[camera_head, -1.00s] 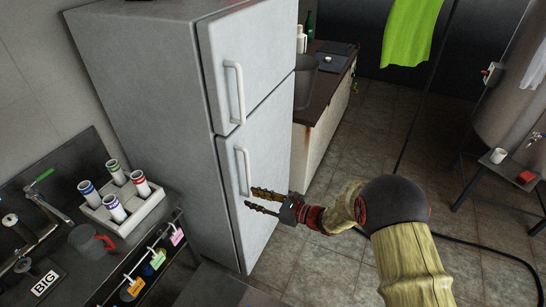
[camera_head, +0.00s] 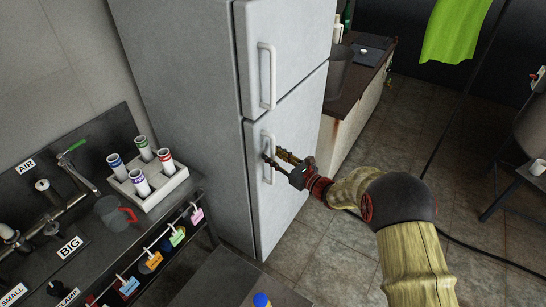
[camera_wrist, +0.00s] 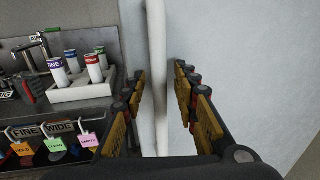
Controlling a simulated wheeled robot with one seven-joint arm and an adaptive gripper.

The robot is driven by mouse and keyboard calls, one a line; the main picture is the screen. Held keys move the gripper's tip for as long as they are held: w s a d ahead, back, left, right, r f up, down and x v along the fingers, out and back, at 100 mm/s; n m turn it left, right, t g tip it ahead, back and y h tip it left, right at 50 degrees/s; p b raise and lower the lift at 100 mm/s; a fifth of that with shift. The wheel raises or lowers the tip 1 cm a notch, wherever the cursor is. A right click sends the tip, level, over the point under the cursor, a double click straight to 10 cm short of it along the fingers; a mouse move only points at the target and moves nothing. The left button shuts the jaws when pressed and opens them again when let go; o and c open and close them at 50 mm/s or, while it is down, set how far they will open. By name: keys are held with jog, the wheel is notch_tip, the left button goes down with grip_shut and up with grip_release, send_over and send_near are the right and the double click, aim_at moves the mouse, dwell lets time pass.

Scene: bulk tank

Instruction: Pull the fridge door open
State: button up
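The grey fridge (camera_head: 185,110) stands left of centre in the head view, with an upper door (camera_head: 290,50) and a lower door (camera_head: 300,130), both closed. Each door has a white vertical bar handle. My gripper (camera_head: 272,157) is at the lower door's handle (camera_head: 267,172). In the wrist view the handle (camera_wrist: 158,75) runs vertically between my two open fingers (camera_wrist: 158,105), with a gap visible on each side. The lower part of the handle is hidden by the gripper body in the wrist view.
A sink bench (camera_head: 75,215) with a white rack (camera_head: 165,187) of tubes and a jug (camera_head: 112,214) stands left of the fridge. A counter (camera_head: 345,110) stands behind it at right. Tiled floor (camera_head: 340,260) is open in front and to the right.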

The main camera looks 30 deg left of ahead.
jog(key=shift+c, duration=1.4)
grip_shut()
